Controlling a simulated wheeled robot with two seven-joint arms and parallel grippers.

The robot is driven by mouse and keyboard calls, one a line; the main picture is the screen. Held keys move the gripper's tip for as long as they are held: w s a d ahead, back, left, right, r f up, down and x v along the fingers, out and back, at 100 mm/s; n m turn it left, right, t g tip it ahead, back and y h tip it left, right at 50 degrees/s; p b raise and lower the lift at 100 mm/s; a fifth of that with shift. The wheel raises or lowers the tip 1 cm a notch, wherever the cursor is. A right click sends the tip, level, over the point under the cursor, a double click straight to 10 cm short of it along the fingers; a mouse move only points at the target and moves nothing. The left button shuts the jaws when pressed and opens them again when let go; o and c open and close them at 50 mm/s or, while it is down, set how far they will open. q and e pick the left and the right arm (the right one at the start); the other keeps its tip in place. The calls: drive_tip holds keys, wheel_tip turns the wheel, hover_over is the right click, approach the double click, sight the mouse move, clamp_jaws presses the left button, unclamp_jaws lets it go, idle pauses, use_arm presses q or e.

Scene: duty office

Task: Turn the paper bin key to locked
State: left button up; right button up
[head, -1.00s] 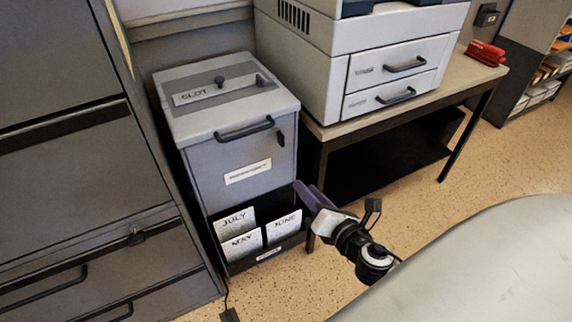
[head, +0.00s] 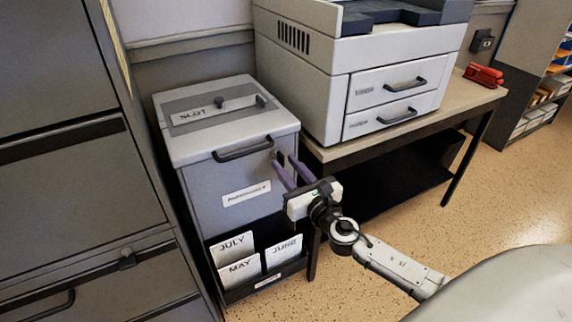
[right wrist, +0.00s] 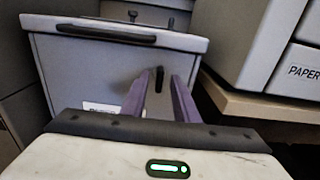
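The grey paper bin (head: 200,175) stands between the dark cabinet and the printer table, with a slot lid and a black handle on top. Its small black key (right wrist: 159,79) shows in the right wrist view on the upper right of the bin's front, upright and between my fingertips. In the head view the key is mostly hidden at my fingers. My right gripper (head: 283,164) has its two purple fingers apart, pointing at the bin front; it also shows in the right wrist view (right wrist: 160,85). No grip on the key shows. My left gripper is not in view.
Cards marked July, May and June stand in a black holder (head: 268,283) low on the bin front. A printer (head: 300,75) sits on a table (head: 340,150) to the right, close to my right gripper. A dark cabinet (head: 70,180) is at the left.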

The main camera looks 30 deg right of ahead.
drive_tip(key=shift+w, duration=0.4)
clamp_jaws()
